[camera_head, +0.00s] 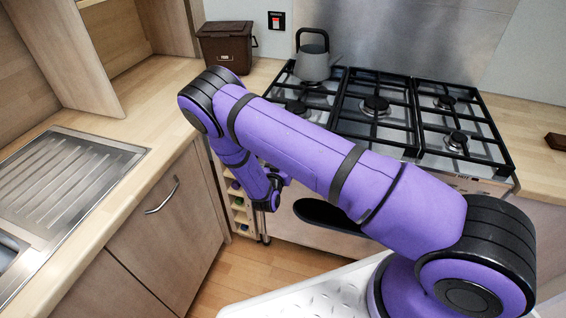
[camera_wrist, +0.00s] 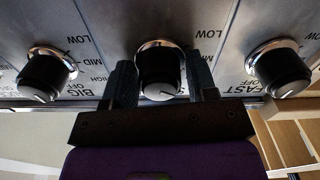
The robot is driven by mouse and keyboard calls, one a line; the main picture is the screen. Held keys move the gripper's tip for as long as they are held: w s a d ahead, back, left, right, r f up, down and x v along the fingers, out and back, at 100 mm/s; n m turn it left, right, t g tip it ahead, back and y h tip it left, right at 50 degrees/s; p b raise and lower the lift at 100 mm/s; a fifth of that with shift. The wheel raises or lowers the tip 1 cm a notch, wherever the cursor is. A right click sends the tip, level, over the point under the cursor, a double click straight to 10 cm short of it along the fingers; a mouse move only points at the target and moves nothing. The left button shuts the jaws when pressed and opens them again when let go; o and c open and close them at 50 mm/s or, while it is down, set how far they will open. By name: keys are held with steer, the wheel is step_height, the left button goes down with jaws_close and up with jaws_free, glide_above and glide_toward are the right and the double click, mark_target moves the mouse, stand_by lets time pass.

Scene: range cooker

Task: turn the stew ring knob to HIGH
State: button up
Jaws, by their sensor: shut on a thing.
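The middle black knob (camera_wrist: 160,75) with a silver collar is between the two fingers of my gripper (camera_wrist: 163,88) in the wrist view. The fingers touch its left and right sides, so the gripper is shut on it. A white pointer mark shows on its lower face, towards the right. Its name label is mostly hidden by a finger; LOW is readable at its upper right. In the head view my gripper (camera_head: 271,193) is low at the cooker's front left, and my arm hides the knobs there.
A knob labelled BIG (camera_wrist: 46,75) is on the left and one labelled FAST (camera_wrist: 279,70) on the right, both close to the fingers. A grey kettle (camera_head: 313,65) stands on the back left of the hob (camera_head: 375,105).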

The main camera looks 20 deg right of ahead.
steer(key=o, duration=0.7)
steer(key=shift+s, duration=0.1)
steer(key=v, duration=1)
steer(key=shift+s+a, duration=0.25)
steer(key=shift+s, duration=0.05)
